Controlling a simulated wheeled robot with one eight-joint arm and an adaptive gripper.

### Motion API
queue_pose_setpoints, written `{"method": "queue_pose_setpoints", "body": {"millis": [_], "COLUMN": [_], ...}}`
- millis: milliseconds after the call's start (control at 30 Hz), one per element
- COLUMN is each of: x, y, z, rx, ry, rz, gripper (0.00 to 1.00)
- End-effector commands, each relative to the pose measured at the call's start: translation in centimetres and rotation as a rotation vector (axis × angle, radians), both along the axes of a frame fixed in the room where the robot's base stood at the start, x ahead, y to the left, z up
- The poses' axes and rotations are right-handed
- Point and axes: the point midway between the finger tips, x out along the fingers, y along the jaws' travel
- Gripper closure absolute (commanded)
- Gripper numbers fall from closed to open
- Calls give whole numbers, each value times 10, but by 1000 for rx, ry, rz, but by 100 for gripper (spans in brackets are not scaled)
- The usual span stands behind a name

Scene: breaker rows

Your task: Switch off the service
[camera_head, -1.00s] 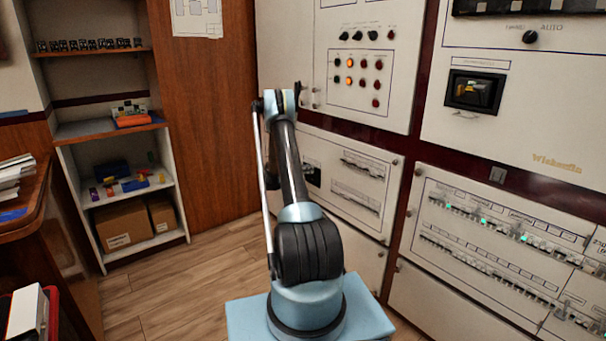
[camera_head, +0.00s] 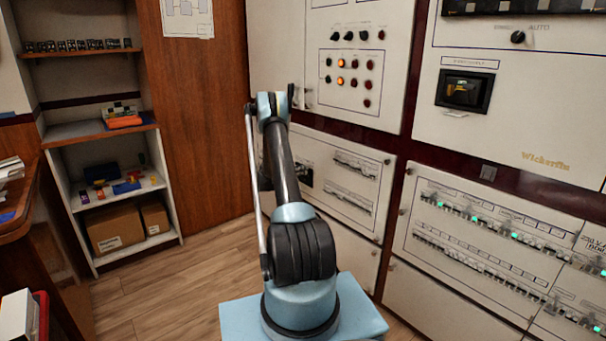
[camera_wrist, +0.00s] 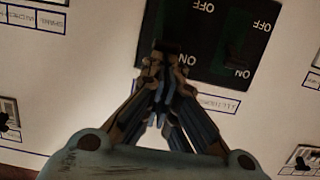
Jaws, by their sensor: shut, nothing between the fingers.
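In the wrist view, which is upside down, a dark switch block (camera_wrist: 206,28) with two sets of ON and OFF markings sits on a pale panel. My gripper (camera_wrist: 163,52) is shut and empty, its fingertips overlapping the block's left part in the picture. Whether they touch it I cannot tell. The fingers hide part of the block, and the lever positions are too dark to read. A small label (camera_wrist: 218,103) beside the block is not legible. In the head view my arm reaches toward the cabinets and its gripper is hidden behind it.
The right cabinet has rows of small breakers (camera_head: 480,217) with several green lights. Above are a dark-framed unit (camera_head: 464,91) and a rotary knob (camera_head: 518,37). A panel of buttons and lamps (camera_head: 341,80) is left of them. Shelves (camera_head: 112,131) stand far left; wooden floor (camera_head: 150,290) lies open between.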

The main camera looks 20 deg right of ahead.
Motion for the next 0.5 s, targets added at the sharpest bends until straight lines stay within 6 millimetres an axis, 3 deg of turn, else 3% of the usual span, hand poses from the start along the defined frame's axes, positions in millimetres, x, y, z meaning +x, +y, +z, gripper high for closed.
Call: {"method": "queue_pose_setpoints", "body": {"millis": [500], "x": [-3], "y": [11], "z": [-12], "rx": [1], "ry": [0], "rz": [1], "gripper": [100]}}
